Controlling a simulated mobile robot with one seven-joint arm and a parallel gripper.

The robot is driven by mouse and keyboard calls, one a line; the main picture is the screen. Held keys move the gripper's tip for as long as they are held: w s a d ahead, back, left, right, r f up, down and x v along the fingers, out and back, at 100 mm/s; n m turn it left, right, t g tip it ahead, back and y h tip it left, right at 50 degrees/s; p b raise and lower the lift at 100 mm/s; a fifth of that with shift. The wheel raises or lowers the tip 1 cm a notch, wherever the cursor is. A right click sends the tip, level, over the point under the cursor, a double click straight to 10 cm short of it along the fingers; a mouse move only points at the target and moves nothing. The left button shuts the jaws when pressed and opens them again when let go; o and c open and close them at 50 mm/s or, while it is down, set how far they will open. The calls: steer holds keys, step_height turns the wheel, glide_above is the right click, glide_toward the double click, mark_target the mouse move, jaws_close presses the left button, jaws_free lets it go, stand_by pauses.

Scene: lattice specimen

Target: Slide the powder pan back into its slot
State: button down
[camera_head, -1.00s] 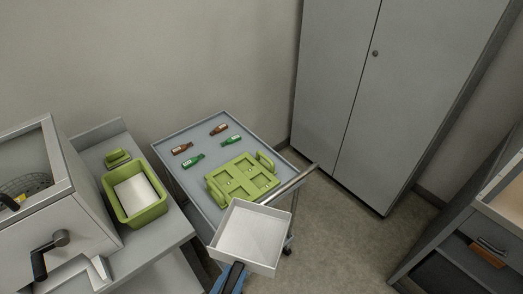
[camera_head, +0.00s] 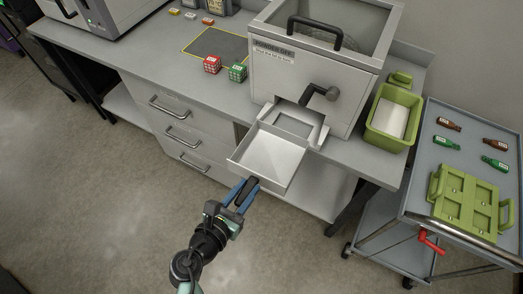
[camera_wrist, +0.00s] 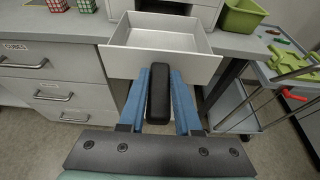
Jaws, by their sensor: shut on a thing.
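The powder pan (camera_head: 268,160) is a shallow, open-topped grey tray with a white inside; it looks empty. My gripper (camera_head: 246,188) is shut on the pan's black handle, which also shows between my blue fingers in the wrist view (camera_wrist: 159,92). The pan is held in front of the grey powder machine (camera_head: 310,85), just below and before its slot (camera_head: 296,122) at the bottom front. In the wrist view the pan (camera_wrist: 160,45) looks about level, its far end toward the machine. Whether its far edge touches the slot I cannot tell.
The machine stands on a grey bench (camera_head: 205,75) with a black crank (camera_head: 320,95) above the slot. A red cube (camera_head: 212,64) and a green cube (camera_head: 238,71) sit left of it. A green bin (camera_head: 393,118) stands right, beside a cart (camera_head: 460,150). Floor at left is clear.

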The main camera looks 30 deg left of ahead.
steer(key=shift+r+b+x, duration=0.15)
steer(key=shift+b+x, duration=0.45)
steer(key=shift+x, duration=1)
steer(key=shift+r+b+x, duration=0.2)
steer(key=shift+b+x, duration=0.4)
steer(key=shift+x, duration=0.95)
steer(key=b, duration=0.2)
glide_toward(283, 135)
steer(key=shift+w+f, duration=0.3)
steer(key=shift+f, duration=0.5)
steer(key=shift+w+f, duration=0.3)
steer(key=shift+f, duration=0.45)
steer(key=shift+w+d+f+b, duration=0.1)
steer(key=shift+w+b, duration=0.2)
steer(key=shift+w, duration=1.15)
steer(key=shift+w+a+f+b, duration=0.15)
steer(key=shift+w+b, duration=0.15)
steer(key=shift+w, duration=1.15)
steer(key=shift+w+d+f+b, duration=0.15)
steer(key=shift+w+b, duration=0.15)
steer(key=shift+w, duration=1.15)
steer(key=shift+w+r+b, duration=0.1)
steer(key=shift+w+b, duration=0.35)
steer(key=shift+w, duration=1.1)
steer(key=shift+w+d+b, duration=0.1)
steer(key=shift+w+b, duration=0.7)
steer(key=shift+w, duration=0.95)
steer(key=shift+c, duration=0.2)
jaws_free()
steer(key=shift+s, duration=0.1)
